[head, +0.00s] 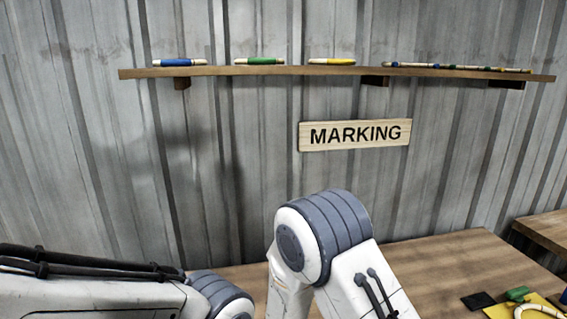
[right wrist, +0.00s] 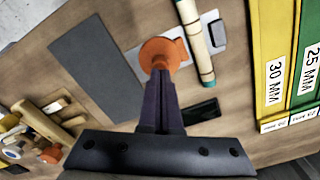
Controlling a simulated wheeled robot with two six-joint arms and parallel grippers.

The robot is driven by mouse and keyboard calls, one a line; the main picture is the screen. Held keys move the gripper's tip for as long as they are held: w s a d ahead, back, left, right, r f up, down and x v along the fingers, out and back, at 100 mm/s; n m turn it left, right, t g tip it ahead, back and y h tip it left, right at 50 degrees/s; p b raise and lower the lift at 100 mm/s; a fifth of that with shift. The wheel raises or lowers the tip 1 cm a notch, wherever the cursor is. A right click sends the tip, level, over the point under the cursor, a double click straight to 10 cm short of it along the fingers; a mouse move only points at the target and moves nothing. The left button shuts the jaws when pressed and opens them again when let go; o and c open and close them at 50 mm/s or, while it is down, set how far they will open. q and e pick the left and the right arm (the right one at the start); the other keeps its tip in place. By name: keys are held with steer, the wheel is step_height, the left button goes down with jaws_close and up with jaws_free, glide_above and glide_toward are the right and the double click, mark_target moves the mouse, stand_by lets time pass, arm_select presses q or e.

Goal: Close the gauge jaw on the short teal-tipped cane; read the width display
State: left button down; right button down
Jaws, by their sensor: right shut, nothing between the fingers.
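In the right wrist view, a short cream cane (right wrist: 194,40) with teal ends lies on the wooden table, across a pale plate (right wrist: 215,32) that seems part of the gauge. An orange round-headed piece (right wrist: 160,52), apparently the gauge jaw's handle, is just left of the cane. My right gripper (right wrist: 161,75) is shut, its dark fingertips at the orange piece's lower edge; I cannot tell whether they touch. A small black panel (right wrist: 201,111), possibly the display, lies below the cane; no reading is legible. My left gripper is out of view.
Yellow 30 MM (right wrist: 269,70) and green 25 MM (right wrist: 306,75) labelled holders stand at the right. A dark grey mat (right wrist: 95,65) lies left of the gauge. Various pieces (right wrist: 45,125) crowd the far left. The head view shows a wall shelf (head: 225,71) with coloured canes above a MARKING sign (head: 354,135).

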steer(key=shift+f+b, duration=0.4)
steer(key=shift+f, duration=0.15)
steer(key=shift+d, duration=0.15)
stand_by(0.5)
steer(key=shift+s+a+f, duration=0.1)
steer(key=shift+a, duration=0.2)
stand_by(0.6)
steer(key=shift+a+r, duration=0.2)
steer(key=shift+a, duration=0.4)
stand_by(0.8)
steer(key=shift+s+a+f, duration=0.15)
steer(key=shift+s+a, duration=0.05)
steer(key=shift+a, duration=0.3)
stand_by(0.7)
step_height(320, 180, up, 7)
steer(key=p, duration=0.5)
steer(key=shift+p, duration=0.35)
stand_by(0.4)
